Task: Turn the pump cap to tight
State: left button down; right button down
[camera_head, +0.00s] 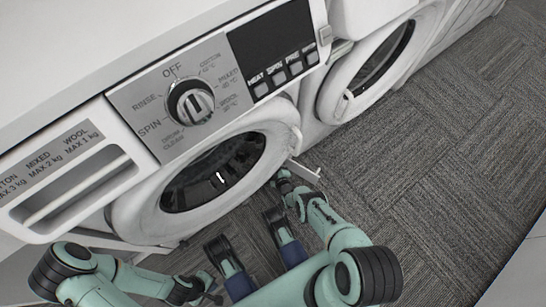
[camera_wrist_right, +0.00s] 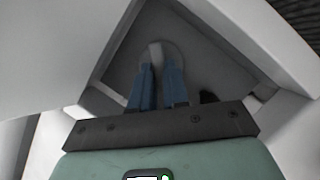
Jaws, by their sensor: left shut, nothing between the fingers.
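The pump cap (camera_wrist_right: 176,56) is a round grey disc with a raised grip ridge. It sits deep in a pale recess in the right wrist view. My right gripper (camera_wrist_right: 159,70) has its two blue fingers reaching to the cap, one each side of the ridge. I cannot tell whether they touch it. In the head view, my right arm reaches to the lower front of the washing machine (camera_head: 135,215), which hides the cap and the right fingertips. My left gripper (camera_head: 213,294) is low at the bottom of the head view, shut and empty, away from the machine.
Beside my right wrist, a pale flap (camera_head: 305,171) juts out from the machine's lower front. The slanted recess walls (camera_wrist_right: 225,45) stand close around my right fingers. A second machine (camera_head: 378,62) stands to the right. The grey carpet (camera_head: 440,150) there is clear.

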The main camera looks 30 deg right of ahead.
jog(key=shift+d+r+m, duration=0.1)
jog(key=shift+m, duration=0.3)
jog(key=shift+d+m+g+y, duration=0.1)
jog(key=shift+m+g+y, duration=0.2)
jog(key=shift+m+y, duration=0.7)
jog(key=shift+w, duration=0.1)
jog(key=shift+r, duration=0.1)
jog(key=c, duration=1.1)
grip_release()
